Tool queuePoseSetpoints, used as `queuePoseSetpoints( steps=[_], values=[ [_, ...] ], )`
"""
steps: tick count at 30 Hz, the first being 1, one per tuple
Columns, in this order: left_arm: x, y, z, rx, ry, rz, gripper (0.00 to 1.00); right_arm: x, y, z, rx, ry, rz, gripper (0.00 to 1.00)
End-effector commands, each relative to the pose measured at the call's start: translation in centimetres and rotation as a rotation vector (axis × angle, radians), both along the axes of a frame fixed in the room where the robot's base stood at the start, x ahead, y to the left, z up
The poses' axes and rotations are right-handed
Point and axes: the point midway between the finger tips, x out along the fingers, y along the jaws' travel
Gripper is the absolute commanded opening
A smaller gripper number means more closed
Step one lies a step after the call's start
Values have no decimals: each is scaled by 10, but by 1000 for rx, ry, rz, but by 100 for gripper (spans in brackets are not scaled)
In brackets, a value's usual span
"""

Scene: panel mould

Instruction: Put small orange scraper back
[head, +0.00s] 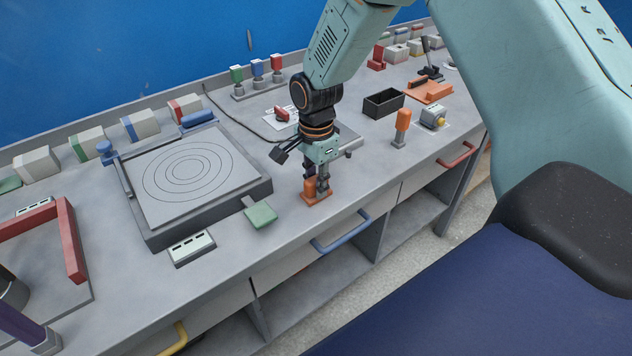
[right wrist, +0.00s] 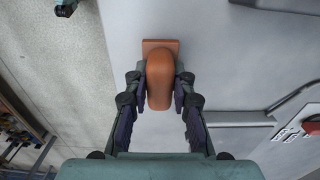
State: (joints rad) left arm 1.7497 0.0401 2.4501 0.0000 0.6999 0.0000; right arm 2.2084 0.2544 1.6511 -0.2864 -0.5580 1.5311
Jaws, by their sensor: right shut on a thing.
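The small orange scraper (head: 316,197) is at the front edge of the bench, right of the green pad-shaped piece (head: 260,215). My right gripper (head: 318,182) points down over it and is shut on it. In the right wrist view, the rounded orange handle of the scraper (right wrist: 160,82) lies between the two fingers of my right gripper (right wrist: 159,90), with a flat orange plate beyond it. The fingers partly hide the scraper in the head view. I cannot tell whether it touches the bench. My left gripper is not in view.
A grey square plate with rings (head: 215,190) stands left of the gripper. An orange-handled tool (head: 403,120), a black open box (head: 384,103) and an orange float (head: 430,91) stand to the right. A blue drawer handle (head: 340,232) sits below the front edge.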

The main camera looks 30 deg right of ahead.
Motion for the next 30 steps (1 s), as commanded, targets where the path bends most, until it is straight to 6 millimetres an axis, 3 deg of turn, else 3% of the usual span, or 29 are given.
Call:
queuePoseSetpoints(
  steps=[5,6,14,24,30],
  values=[
    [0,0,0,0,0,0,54,0,0,-2,0,1,0,0],
    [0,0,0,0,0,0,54,0,0,-3,0,1,0,25],
    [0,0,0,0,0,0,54,0,0,-2,0,1,0,46],
    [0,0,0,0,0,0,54,0,0,1,0,0,0,46],
    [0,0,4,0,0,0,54,1,0,31,0,-3,-1,46]
  ],
)
